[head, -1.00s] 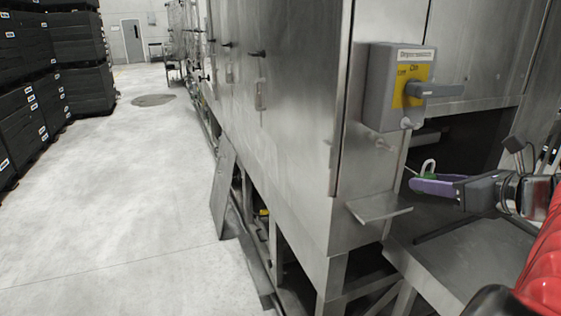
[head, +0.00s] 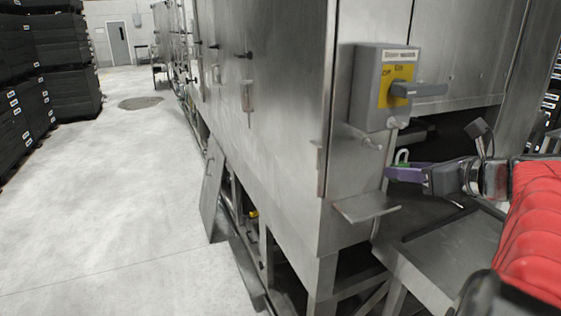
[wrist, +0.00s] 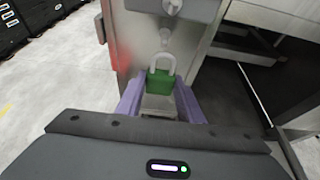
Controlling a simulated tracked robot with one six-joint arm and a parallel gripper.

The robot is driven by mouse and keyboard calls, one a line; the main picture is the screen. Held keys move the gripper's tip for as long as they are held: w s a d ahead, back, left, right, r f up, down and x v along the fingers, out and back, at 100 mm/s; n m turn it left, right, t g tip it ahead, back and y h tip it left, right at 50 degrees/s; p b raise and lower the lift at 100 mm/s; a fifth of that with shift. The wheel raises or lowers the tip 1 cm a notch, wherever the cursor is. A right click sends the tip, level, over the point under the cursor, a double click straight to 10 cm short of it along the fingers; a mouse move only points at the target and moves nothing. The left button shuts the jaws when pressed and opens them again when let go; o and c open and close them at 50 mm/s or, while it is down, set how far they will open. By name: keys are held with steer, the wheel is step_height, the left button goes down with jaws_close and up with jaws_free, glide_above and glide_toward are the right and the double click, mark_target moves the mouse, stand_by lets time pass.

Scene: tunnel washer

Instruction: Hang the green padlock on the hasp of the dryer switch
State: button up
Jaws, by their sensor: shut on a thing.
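The green padlock (wrist: 161,84) is between the two purple fingers of my gripper (wrist: 160,104) in the wrist view, with its pale shackle pointing up. In the head view my gripper (head: 405,173) is seen from the side, and the shackle (head: 402,156) shows above the fingers; the green body is mostly hidden. The dryer switch (head: 384,88) is a grey box with a yellow plate and a grey handle. A small round fitting (head: 397,122), perhaps the hasp, sticks out at its lower edge. My gripper is below it, and the padlock is apart from it.
A small metal shelf (head: 366,207) juts from the cabinet below the switch, close to my gripper. A peg (head: 372,143) sticks out of the panel. A metal bench (head: 445,255) stands below my arm. The floor at left is open.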

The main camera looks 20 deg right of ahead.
steer(key=shift+w+r, duration=0.25)
steer(key=shift+r, duration=0.95)
steer(key=shift+w+r, duration=0.3)
steer(key=shift+r, duration=0.85)
steer(key=shift+w+r, duration=0.25)
steer(key=shift+r, duration=0.95)
steer(key=shift+w+f, duration=0.5)
steer(key=shift+f, duration=0.15)
steer(key=o, duration=1.2)
steer(key=shift+s, duration=0.1)
steer(key=shift+v, duration=6.8)
